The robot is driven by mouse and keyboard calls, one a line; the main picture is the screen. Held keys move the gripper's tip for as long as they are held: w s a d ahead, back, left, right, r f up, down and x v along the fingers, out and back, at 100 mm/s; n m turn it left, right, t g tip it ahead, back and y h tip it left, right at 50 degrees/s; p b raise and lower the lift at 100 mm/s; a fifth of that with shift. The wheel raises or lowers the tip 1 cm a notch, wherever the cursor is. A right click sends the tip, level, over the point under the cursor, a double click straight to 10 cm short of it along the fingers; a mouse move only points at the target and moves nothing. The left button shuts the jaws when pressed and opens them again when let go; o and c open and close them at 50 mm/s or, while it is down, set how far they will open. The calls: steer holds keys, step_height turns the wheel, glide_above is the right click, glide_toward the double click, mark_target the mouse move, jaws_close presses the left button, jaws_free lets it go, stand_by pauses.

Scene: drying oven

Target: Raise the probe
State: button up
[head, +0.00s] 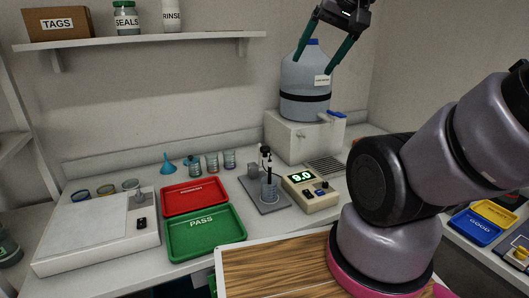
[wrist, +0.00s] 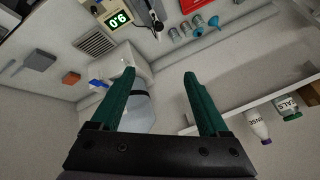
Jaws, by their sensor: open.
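A dark probe (head: 268,163) hangs on a small stand with a grey base plate (head: 277,206) on the bench. Its lower end goes into a small beaker (head: 269,187). The meter (head: 311,188) beside it reads 9.0; it also shows, upside down, in the wrist view (wrist: 118,20), with the dark stand and probe next to it (wrist: 157,24). My gripper (head: 313,66) is open and empty, high up near the top of a large blue-grey bottle, well above and to the right of the probe. Its two green fingers are spread in the wrist view (wrist: 158,74).
The large bottle (head: 304,85) stands on a white box (head: 295,138) at the back. A red tray (head: 194,196) and a green PASS tray (head: 207,233) lie left of the stand. Several small beakers stand behind. A shelf (head: 140,43) overhangs at left.

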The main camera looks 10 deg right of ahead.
steer(key=w+a+f+n+g, duration=0.1)
steer(key=w+f+n+g, duration=0.15)
steer(key=w, duration=0.25)
steer(key=w+a+f+n+g, duration=0.2)
steer(key=w+f+n, duration=0.1)
steer(key=w, duration=0.3)
steer(key=n+g+h, duration=0.2)
steer(key=n+g, duration=0.1)
steer(key=n, duration=0.2)
glide_toward(265, 147)
step_height(265, 147, down, 9)
steer(key=shift+s+r, duration=0.2)
jaws_close()
stand_by(0.4)
